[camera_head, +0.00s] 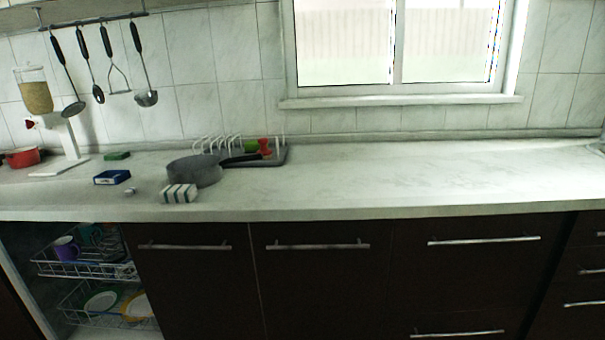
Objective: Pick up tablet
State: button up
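A very small pale block (130,191), which looks like the tablet, lies on the left part of the worktop near its front edge. It is too small to make out in detail. It sits in front of a dark blue open box (112,177) and left of a white block with dark stripes (179,193). Nothing covers it. My gripper does not show in this view.
A green block (117,156), a red pot (22,157) and a dispenser (35,91) stand left. The right worktop (430,172) is clear. Lower left, wire baskets (85,268) hold dishes.

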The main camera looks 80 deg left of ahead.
aim_at(130, 192)
jog(key=u, duration=3.3)
